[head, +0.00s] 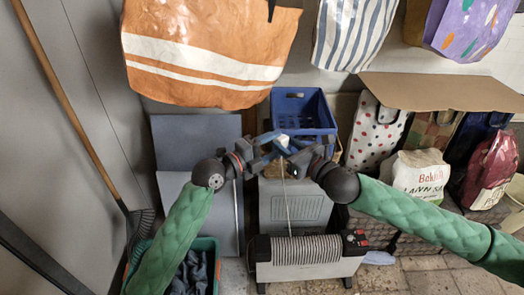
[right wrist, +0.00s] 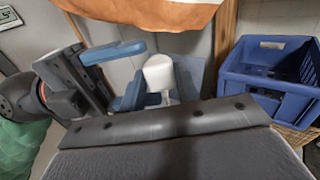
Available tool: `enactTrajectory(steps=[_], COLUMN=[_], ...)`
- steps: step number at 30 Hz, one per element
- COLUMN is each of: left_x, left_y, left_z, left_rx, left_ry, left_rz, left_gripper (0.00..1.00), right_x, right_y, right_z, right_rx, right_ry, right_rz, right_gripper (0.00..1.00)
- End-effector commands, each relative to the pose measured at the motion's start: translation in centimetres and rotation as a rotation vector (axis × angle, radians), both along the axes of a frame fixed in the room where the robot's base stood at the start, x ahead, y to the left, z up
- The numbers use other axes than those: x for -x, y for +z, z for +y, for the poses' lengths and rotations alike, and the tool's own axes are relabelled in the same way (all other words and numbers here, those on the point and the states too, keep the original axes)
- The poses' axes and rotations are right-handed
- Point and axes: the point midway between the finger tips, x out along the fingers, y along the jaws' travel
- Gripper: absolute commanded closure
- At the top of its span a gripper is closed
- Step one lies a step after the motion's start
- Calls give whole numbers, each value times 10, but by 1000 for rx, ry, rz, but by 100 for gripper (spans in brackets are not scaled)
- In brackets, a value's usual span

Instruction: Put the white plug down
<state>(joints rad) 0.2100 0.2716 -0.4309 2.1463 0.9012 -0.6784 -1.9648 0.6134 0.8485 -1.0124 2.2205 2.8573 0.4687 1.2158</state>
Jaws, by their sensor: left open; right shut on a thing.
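The white plug (right wrist: 158,72) shows in the right wrist view as a rounded white piece beside blue finger pads. In the head view the plug (head: 283,141) is small, at the place where my two grippers meet. My right gripper (head: 290,146) is shut on the plug and holds it up in the air. My left gripper (head: 266,146) is open, with its blue-tipped fingers close to the plug on its left; I cannot tell whether they touch it. A thin cord (head: 288,205) hangs from the plug down to the heater (head: 305,252). The fingers partly hide the plug.
A blue crate (head: 302,110) stands behind the grippers. A pale grey cabinet (head: 297,203) is below them, behind the heater. Bags hang above, and more bags stand at the right under cardboard (head: 440,92). A green bin (head: 205,246) is at lower left.

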Motion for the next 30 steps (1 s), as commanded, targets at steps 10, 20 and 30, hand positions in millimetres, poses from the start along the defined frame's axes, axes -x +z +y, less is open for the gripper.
enactTrajectory(steps=[10, 20, 30], left_x=[-18, -22, -22], left_y=[1, 0, 0], left_z=[-25, -30, -30], left_rx=[1, -1, -1], left_ry=[0, 0, 0], left_rz=[-1, 0, 1], left_gripper=[41, 41, 82], right_x=[0, 0, 0], right_y=[0, 0, 0], right_z=[0, 0, 0], right_rx=[0, 0, 0], right_ry=[0, 0, 0], right_rz=[0, 0, 0], right_gripper=[100, 100, 100])
